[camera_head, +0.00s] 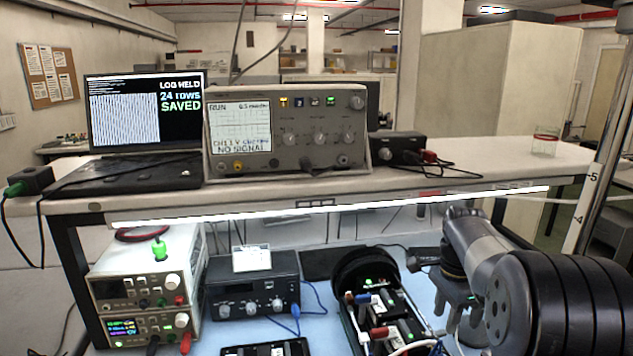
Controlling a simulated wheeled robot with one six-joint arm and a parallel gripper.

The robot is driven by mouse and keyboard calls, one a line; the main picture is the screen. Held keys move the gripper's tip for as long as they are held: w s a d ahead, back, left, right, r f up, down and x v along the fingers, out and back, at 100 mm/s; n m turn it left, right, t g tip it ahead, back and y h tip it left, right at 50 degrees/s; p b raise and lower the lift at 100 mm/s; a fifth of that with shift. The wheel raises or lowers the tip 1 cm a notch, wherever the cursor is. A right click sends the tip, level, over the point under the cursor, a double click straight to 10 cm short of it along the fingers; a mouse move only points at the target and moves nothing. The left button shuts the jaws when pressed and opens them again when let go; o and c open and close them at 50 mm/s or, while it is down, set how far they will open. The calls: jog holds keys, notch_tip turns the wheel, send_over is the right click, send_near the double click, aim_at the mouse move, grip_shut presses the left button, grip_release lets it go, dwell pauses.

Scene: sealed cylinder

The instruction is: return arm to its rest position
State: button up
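My arm enters from the lower right, with a large dark ribbed joint close to the camera and a grey link running up and left. My gripper (457,305) hangs below the wrist, pointing down over the light blue mat, just right of a black open housing (349,318). Its fingers are small and partly covered by my own arm, so I cannot tell their opening or whether anything is between them. The housing holds dark modules with red and blue parts and small green lights.
A raised shelf (480,172) spans above the work area. It carries a laptop (140,110) reading "LOG HELD 24 rows SAVED", an oscilloscope (290,135) reading "NO SIGNAL", and a glass jar (545,145). Below left are stacked power supplies (140,290) and a black knobbed box (250,290).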

aim_at(442, 332)
notch_tip(442, 332, up, 7)
notch_tip(442, 332, down, 10)
jog(key=shift+s+f, duration=0.1)
jog(key=shift+f, duration=0.15)
jog(key=n, duration=0.1)
jog(key=w+n+b, duration=0.1)
jog(key=n, duration=0.1)
jog(key=shift+a+r, duration=0.1)
jog(key=shift+a, duration=0.1)
jog(key=shift+r, duration=0.15)
